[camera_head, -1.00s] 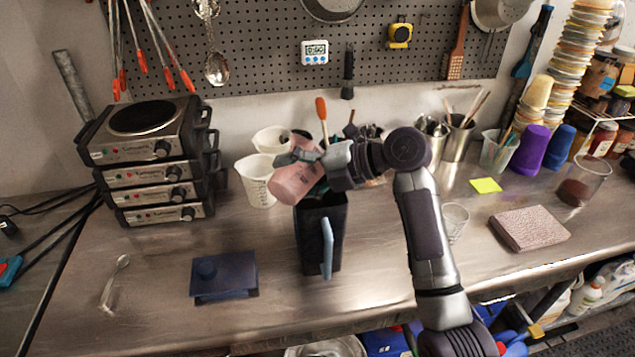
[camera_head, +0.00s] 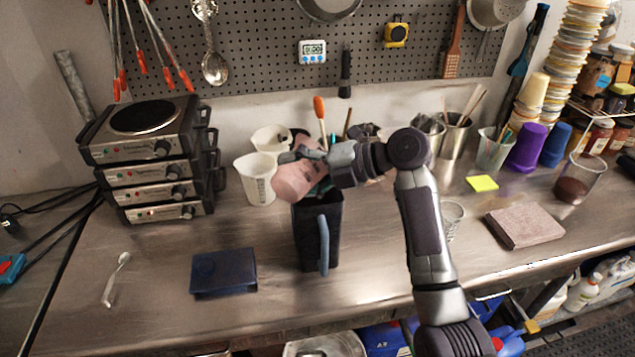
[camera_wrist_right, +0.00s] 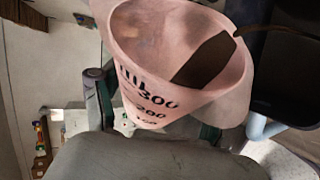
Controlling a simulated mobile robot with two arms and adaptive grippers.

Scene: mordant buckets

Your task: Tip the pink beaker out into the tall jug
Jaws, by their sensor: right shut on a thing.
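The pink beaker (camera_head: 290,185) is tilted above the mouth of the tall dark jug (camera_head: 306,240). The jug stands upright on the steel bench, its blue-grey handle facing the front. My right gripper (camera_head: 308,160) is shut on the beaker. In the right wrist view the beaker (camera_wrist_right: 128,65) shows its open mouth, volume marks and a dark brown patch inside; I cannot tell whether that is liquid. The jug's dark opening (camera_wrist_right: 285,85) lies beside it at the right. No falling stream is visible. My left gripper is not in view.
White measuring jugs (camera_head: 256,180) stand close behind and left of the tall jug. A clear small beaker (camera_head: 452,218) stands beside my right arm. A dark blue slab (camera_head: 223,272), a spoon-like tool (camera_head: 115,280) and a pinkish block (camera_head: 524,227) lie on the bench.

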